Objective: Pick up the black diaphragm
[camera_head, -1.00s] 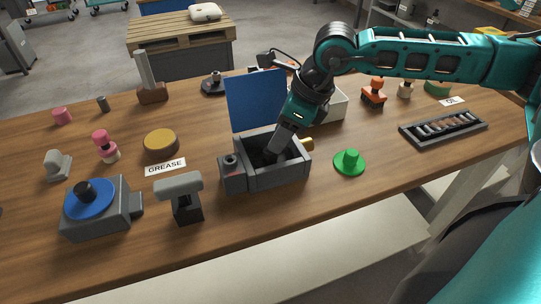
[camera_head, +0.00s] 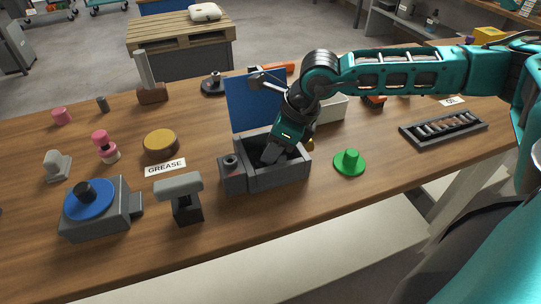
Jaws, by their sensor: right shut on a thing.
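My right gripper (camera_head: 272,152) reaches down into an open grey box (camera_head: 285,177) with a raised blue lid (camera_head: 252,101). It is shut on a dark thing inside, mostly hidden by the fingers and the box walls. I cannot tell for sure whether this is the black diaphragm. A black disc with a grey knob (camera_head: 214,84) sits at the back of the table, apart from the gripper. A green disc with a knob (camera_head: 349,162) lies right of the box. My left gripper is not in view.
A grey housing (camera_head: 125,215) with a blue disc stands front left. A grey T-shaped tool (camera_head: 181,191) is left of the box. A dark tray of parts (camera_head: 443,127) lies at right. The wooden tabletop (camera_head: 300,212) is clear in front of the box.

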